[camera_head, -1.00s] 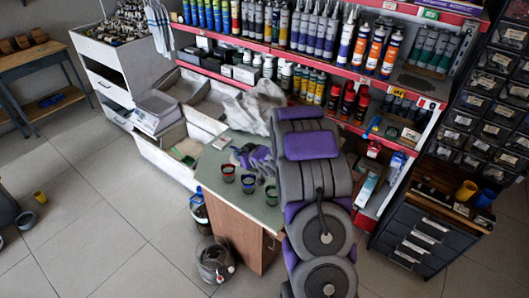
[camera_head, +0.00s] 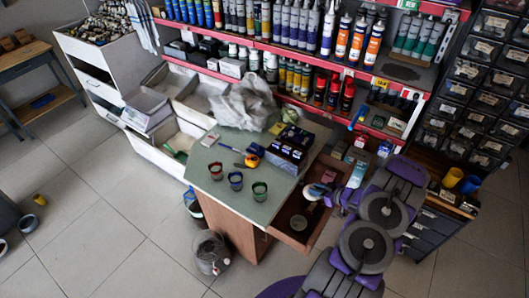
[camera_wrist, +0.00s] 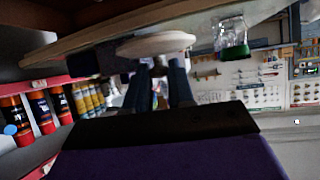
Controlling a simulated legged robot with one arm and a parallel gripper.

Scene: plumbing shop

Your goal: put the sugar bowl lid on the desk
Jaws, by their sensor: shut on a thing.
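The sugar bowl lid is a pale round disc (camera_wrist: 157,45) between the dark fingers of my gripper (camera_wrist: 160,85) in the wrist view. In the head view my gripper (camera_head: 325,194) is over the open drawer at the desk's right side, and the pale lid (camera_head: 316,190) shows small at its tip. The desk (camera_head: 212,172) has a grey-green top and brown sides. The lid is apart from the desk top in the head view. The sugar bowl itself I cannot pick out.
A yellow tape measure (camera_head: 253,155) and a dark box (camera_head: 288,150) are behind. The open drawer (camera_head: 277,234) holds a round item.

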